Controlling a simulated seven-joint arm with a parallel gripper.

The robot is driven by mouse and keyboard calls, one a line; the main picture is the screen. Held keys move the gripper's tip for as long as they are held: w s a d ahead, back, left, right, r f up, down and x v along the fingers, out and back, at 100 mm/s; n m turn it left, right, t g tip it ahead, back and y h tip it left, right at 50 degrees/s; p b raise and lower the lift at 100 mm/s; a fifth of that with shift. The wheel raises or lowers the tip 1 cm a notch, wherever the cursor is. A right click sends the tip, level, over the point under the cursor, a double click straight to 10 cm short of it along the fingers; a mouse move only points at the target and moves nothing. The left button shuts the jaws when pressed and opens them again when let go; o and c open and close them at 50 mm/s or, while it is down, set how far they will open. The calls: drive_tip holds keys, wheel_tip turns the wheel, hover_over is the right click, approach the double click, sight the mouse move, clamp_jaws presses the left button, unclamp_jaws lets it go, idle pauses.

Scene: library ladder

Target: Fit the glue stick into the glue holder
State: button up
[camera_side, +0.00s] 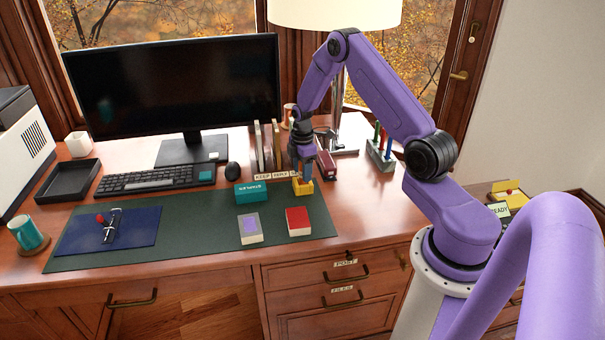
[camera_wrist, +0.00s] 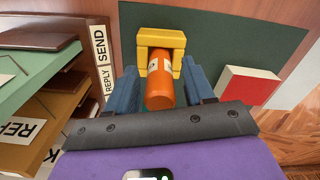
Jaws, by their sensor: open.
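The orange glue stick (camera_wrist: 160,88) shows in the wrist view between my two blue fingers. Its far end lies within the yellow glue holder (camera_wrist: 162,38); how deep it sits cannot be told. My gripper (camera_wrist: 162,80) is open, with a finger on each side of the stick and a visible gap on at least the right. In the side view, the yellow holder (camera_side: 302,188) stands near the back right of the green desk mat, and my gripper (camera_side: 301,168) is right above it, pointing down. The stick is hidden there by my fingers.
A teal box (camera_side: 251,192) stands left of the holder. A red-topped block (camera_side: 298,222) and a grey-purple block (camera_side: 250,229) lie in front. Upright dividers (camera_side: 267,147), a dark red stapler-like object (camera_side: 327,164) and a pen rack (camera_side: 381,155) stand behind.

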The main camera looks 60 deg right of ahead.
wheel_tip(320, 180, up, 10)
drive_tip(key=shift+a+r, duration=0.1)
drive_tip(key=shift+r, duration=0.1)
drive_tip(key=s+a+r, duration=0.3)
drive_tip(key=a, duration=0.5)
drive_tip(key=s+a+r, duration=0.3)
drive_tip(key=a, duration=0.4)
drive_tip(key=s+a+r, duration=0.3)
drive_tip(key=s+a, duration=0.1)
drive_tip(key=a, duration=0.4)
drive_tip(key=s+a+r, duration=0.1)
drive_tip(key=s+a, duration=0.1)
drive_tip(key=s, duration=0.9)
drive_tip(key=s+a+r, duration=0.2)
drive_tip(key=s, duration=1)
drive_tip(key=shift+a, duration=0.3)
